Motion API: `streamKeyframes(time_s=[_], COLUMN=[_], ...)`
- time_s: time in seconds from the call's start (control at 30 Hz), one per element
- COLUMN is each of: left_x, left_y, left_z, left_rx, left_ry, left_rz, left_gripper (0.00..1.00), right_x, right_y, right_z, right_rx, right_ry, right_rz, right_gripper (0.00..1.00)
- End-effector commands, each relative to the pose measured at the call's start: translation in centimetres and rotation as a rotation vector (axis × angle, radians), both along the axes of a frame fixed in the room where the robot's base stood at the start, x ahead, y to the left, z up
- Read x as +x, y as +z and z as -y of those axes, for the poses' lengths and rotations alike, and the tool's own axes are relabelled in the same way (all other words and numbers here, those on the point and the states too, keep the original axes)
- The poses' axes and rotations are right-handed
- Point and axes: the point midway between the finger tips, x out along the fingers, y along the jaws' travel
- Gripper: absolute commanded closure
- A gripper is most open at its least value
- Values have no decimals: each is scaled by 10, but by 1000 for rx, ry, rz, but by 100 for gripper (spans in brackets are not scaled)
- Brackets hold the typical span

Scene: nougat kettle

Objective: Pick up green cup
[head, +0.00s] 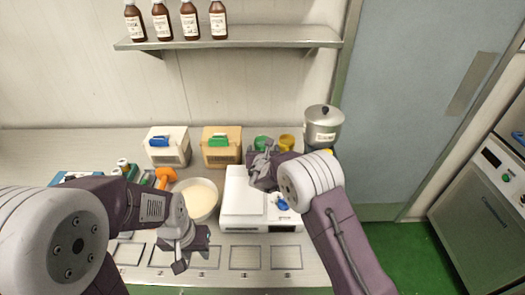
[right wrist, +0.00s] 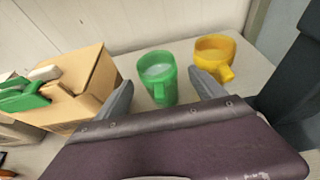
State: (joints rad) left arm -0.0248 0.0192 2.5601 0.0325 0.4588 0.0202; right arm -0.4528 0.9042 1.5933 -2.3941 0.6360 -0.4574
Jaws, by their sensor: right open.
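The green cup (head: 261,142) stands on the counter near the back wall, between a cardboard box and a yellow cup. In the right wrist view the green cup (right wrist: 157,77) is upright, with its handle toward me. My right gripper (head: 266,156) is open and empty; in the right wrist view its fingers (right wrist: 158,88) appear on either side of the cup, not touching it as far as I can tell. My left gripper (head: 183,262) is over the front of the counter at the left; I cannot make out its jaw opening.
The yellow cup (right wrist: 213,58) stands just right of the green cup. A cardboard box (head: 222,151) with a green-handled item stands to the left. A white machine (head: 240,205) lies below my right arm, beside a cream bowl (head: 197,197). A metal pot (head: 323,122) is at the right.

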Motion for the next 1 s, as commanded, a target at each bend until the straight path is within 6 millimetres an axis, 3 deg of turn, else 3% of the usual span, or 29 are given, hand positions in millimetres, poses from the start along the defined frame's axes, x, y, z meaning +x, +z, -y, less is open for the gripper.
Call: streamKeyframes(time_s=[0.1, 0.23, 0.53, 0.57, 0.8, 0.83, 1.0], left_x=[0, 0, 0, 0, 0, 0, 0], left_y=[14, 17, 17, 17, 17, 17, 17], left_z=[0, 0, 0, 0, 0, 0, 0], left_rx=[0, 0, 0, 0, 0, 0, 0], left_ry=[0, 0, 0, 0, 0, 0, 0], left_rz=[0, 0, 0, 0, 0, 0, 0], left_gripper=[64, 64, 64, 64, 64, 64, 64], right_x=[19, 35, 41, 41, 41, 42, 41], right_y=[-5, -14, -18, -18, -18, -17, -17], right_z=[-1, -2, -3, -3, -3, -3, -3], right_rx=[-1, 1, 2, 2, 1, 1, 1], right_ry=[-2, -1, 1, 1, 1, 1, 1], right_rz=[-2, -1, -2, -2, -1, 0, 0], right_gripper=[21, 21, 21, 26, 93, 98, 98])
